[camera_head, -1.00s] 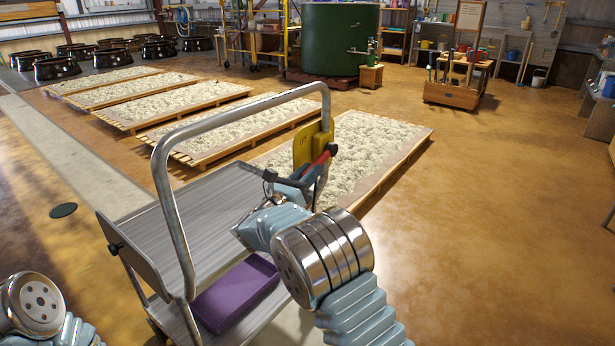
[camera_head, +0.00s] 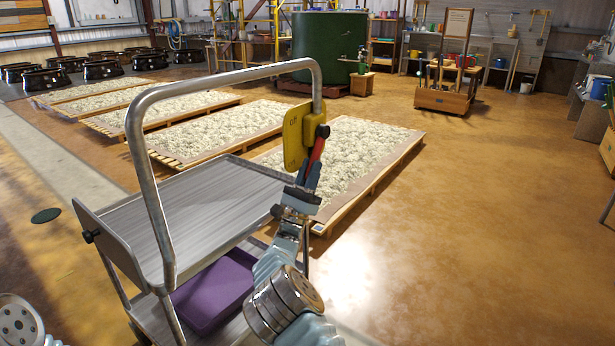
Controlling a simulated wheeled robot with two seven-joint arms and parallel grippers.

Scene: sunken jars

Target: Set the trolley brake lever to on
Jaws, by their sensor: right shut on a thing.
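The trolley (camera_head: 190,215) stands in front of me with its bent metal handle frame (camera_head: 157,215) nearest. A yellow brake plate (camera_head: 293,140) is fixed to the handle's right upright, with small lettering near its top that I cannot read surely. The red brake lever (camera_head: 317,152) hangs from a dark pivot on the plate and points down, slightly to the left. My right gripper (camera_head: 309,175) is shut on the lower part of the lever, from below; its fingers hide the lever's end. My left gripper is out of view; only a piece of that arm shows at bottom left.
A purple bin (camera_head: 213,290) sits on the trolley's lower shelf. Low wooden pallets of pale material (camera_head: 345,150) lie beyond the trolley. A green tank (camera_head: 330,55) and a wooden tool cart (camera_head: 443,98) stand farther back. The floor at right is clear.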

